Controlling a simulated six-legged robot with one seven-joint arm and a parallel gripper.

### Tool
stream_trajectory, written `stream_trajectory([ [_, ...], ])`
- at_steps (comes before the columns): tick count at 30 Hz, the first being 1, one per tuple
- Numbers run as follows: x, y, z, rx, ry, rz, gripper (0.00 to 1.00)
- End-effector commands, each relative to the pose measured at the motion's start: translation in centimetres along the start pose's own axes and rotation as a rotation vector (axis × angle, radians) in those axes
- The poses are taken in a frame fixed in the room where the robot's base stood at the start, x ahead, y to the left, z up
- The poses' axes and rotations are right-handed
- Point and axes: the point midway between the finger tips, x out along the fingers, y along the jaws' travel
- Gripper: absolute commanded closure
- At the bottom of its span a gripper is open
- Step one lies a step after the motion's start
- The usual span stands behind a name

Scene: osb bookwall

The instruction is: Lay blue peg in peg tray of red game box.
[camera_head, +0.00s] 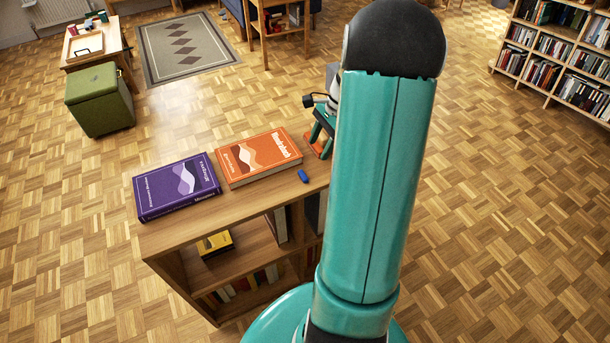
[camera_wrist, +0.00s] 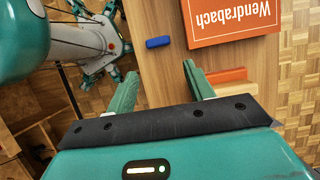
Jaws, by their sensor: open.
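The blue peg (camera_head: 303,176) lies on the wooden shelf top near its front edge. In the wrist view the blue peg (camera_wrist: 158,42) lies beyond the fingertips, apart from them. My gripper (camera_head: 322,138) is open, above the right end of the shelf top; its green fingers (camera_wrist: 160,70) have nothing between them in the wrist view. An orange-red piece (camera_head: 313,152) is partly hidden by my gripper; it also shows beside the right finger in the wrist view (camera_wrist: 227,76). I cannot tell if it is the red game box; no peg tray can be made out.
An orange book-like item (camera_head: 259,157) marked Wendrabach and a purple one (camera_head: 177,187) lie flat on the shelf top (camera_head: 240,198). A green stool (camera_head: 100,99), low table (camera_head: 92,44) and rug (camera_head: 183,48) are farther off. Bookshelves (camera_head: 560,50) stand at right.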

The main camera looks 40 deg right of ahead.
Motion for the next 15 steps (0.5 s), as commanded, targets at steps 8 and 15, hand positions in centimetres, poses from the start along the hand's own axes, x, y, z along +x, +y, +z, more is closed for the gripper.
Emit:
stream_trajectory([
  [8, 4.2, 0.0, 0.2, -0.003, 0.000, 0.001, 0.47],
  [15, 6.6, 0.3, 0.6, -0.004, -0.002, 0.002, 0.47],
])
